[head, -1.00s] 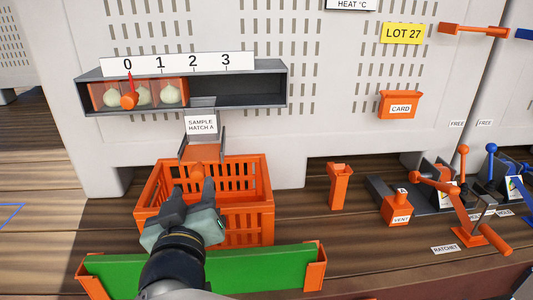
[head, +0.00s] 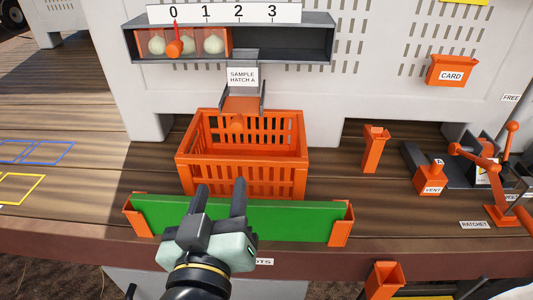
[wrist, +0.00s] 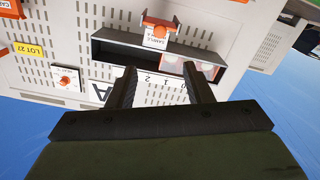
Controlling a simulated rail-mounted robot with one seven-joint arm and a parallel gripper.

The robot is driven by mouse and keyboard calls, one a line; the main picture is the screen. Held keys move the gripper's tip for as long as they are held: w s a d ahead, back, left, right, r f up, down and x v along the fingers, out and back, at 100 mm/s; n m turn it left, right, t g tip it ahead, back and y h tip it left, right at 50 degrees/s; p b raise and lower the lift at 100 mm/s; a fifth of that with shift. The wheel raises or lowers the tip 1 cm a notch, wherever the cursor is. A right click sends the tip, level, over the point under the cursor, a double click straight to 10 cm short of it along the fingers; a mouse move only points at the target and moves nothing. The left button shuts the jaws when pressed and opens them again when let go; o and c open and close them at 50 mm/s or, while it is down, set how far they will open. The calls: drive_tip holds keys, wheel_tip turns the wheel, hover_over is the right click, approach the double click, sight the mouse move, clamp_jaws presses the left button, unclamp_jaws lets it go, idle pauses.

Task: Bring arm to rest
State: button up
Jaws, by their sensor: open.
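My gripper (head: 221,188) is open, with its two dark fingers apart and nothing between them. In the head view it shows in front of the green board (head: 285,222), below the orange crate (head: 243,182). Its fingers cover part of the board. In the wrist view the open fingers (wrist: 160,75) point toward the white machine wall, which appears upside down. The arm behind the gripper runs down to the bottom edge of the head view.
The sample hatch (head: 242,78) sticks out above the crate. A grey shelf (head: 290,45) numbered 0 to 3 holds onions behind an orange-tinted front. An orange holder (head: 375,150), a vent box (head: 430,180) and an orange lever (head: 490,160) stand to the right.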

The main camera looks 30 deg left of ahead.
drive_tip(key=shift+w, duration=0.1)
drive_tip(key=w+d+g+p, duration=0.2)
drive_tip(key=w+g+p, duration=0.1)
drive_tip(key=w, duration=0.8)
drive_tip(key=w+d+g, duration=0.1)
drive_tip(key=w+d, duration=0.1)
drive_tip(key=w+d+f+m+g+h+p, duration=0.1)
drive_tip(key=w+d, duration=0.1)
drive_tip(key=d, duration=0.1)
drive_tip(key=w+d+f+g+p, duration=0.1)
drive_tip(key=w+d, duration=0.1)
drive_tip(key=shift+d+m+h, duration=0.3)
drive_tip(key=shift+d+m, duration=0.1)
drive_tip(key=s+d+f+m+g+h+p, duration=0.1)
drive_tip(key=s+d+f+m+g+h, duration=0.15)
drive_tip(key=d, duration=0.75)
drive_tip(key=s+d+f+m+g+h+p, duration=0.1)
drive_tip(key=s+d+m+g+h+p, duration=0.15)
drive_tip(key=d, duration=0.65)
drive_tip(key=s+d+f+m+g+h, duration=0.2)
drive_tip(key=s+d+m+g, duration=0.1)
drive_tip(key=d, duration=0.7)
wheel_tip(320, 180, down, 7)
drive_tip(key=b, duration=0.4)
drive_tip(key=shift+h, duration=0.3)
